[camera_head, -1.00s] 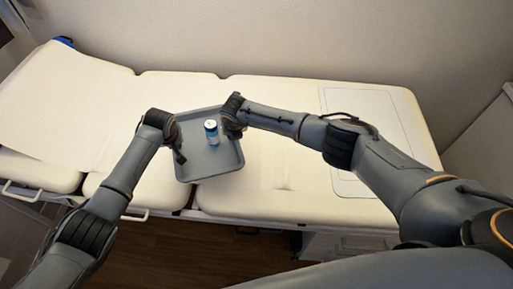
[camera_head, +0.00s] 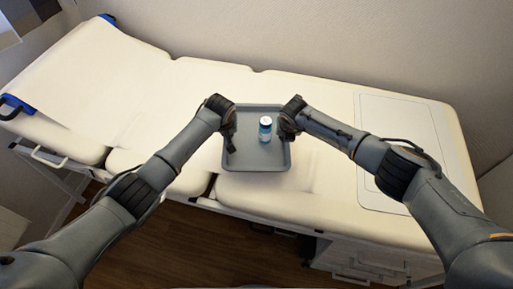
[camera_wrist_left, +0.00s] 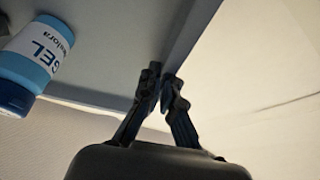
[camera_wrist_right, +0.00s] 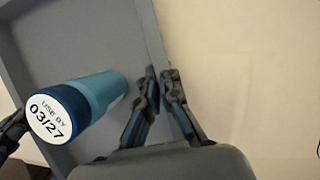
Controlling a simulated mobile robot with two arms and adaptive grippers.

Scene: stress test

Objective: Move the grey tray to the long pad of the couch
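The grey tray (camera_head: 256,158) is over the cream couch (camera_head: 330,197) in the head view, near the seam between two pads; I cannot tell whether it touches the couch. A blue gel bottle with a white top (camera_head: 265,128) stands upright on it; its label shows in the left wrist view (camera_wrist_left: 36,58). My left gripper (camera_head: 230,135) is closed on the tray's left rim, and the left wrist view shows its fingers (camera_wrist_left: 161,88) pinching the rim. My right gripper (camera_head: 287,128) is at the right rim, its fingers (camera_wrist_right: 159,88) closed around the tray wall (camera_wrist_right: 146,40).
The couch's flat surface is clear to the right, with a thin rectangular sheet (camera_head: 411,152) at its right end. A wall runs behind the couch. White drawers (camera_head: 368,262) stand under its right part.

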